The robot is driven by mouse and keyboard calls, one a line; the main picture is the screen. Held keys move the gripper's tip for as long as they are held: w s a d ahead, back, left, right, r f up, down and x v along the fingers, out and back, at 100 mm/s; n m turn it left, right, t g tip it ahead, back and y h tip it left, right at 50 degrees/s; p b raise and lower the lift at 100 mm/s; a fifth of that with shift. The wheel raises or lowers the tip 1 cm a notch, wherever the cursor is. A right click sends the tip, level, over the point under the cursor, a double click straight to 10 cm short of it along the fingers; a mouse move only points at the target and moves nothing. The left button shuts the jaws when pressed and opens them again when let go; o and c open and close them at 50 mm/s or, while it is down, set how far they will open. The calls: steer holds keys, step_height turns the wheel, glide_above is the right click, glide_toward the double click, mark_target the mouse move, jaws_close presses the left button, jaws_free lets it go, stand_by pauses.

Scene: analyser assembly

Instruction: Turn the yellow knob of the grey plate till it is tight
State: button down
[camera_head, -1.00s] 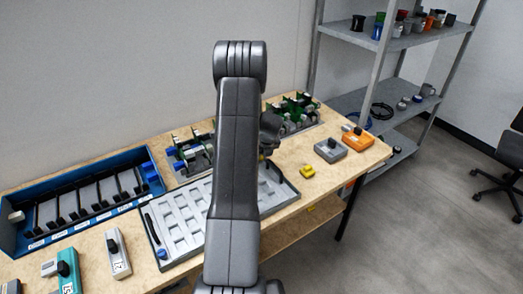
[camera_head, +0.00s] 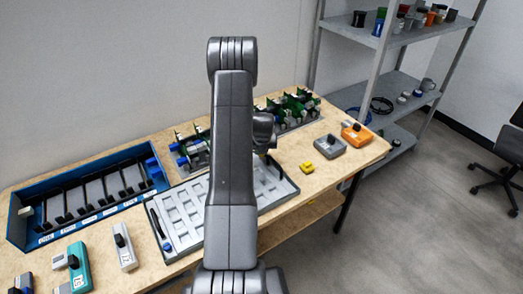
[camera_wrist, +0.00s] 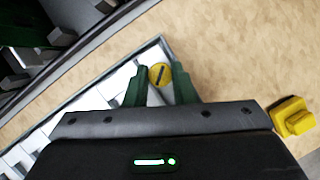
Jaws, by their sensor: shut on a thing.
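The yellow knob (camera_wrist: 160,74), round with a dark slot across its top, sits at a corner of the grey plate (camera_wrist: 140,62) in the wrist view. My gripper (camera_wrist: 159,80) has its two green fingers on either side of the knob and is shut on it. In the head view the grey plate (camera_head: 160,241), with rows of pale pockets, lies on the wooden table. My arm covers part of it and hides the knob there. The wrist (camera_head: 264,130) is over the plate's far right part.
A small yellow block (camera_head: 306,167) stands right of the plate; it also shows in the wrist view (camera_wrist: 294,117). Grey (camera_head: 330,147) and orange (camera_head: 356,135) devices stand farther right. Green-and-black assemblies (camera_head: 292,108) line the back. A blue rack (camera_head: 20,229) is at left.

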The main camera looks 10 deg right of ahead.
steer(key=shift+w+r, duration=0.2)
steer(key=shift+r, duration=0.1)
steer(key=c, duration=1.5)
jaws_free()
steer(key=shift+s+f, duration=0.1)
steer(key=shift+s, duration=0.05)
steer(key=p+v, duration=0.2)
steer(key=v, duration=1.1)
steer(key=shift+s+r+p, duration=0.2)
steer(key=shift+r+p, duration=0.15)
steer(key=shift+p, duration=0.05)
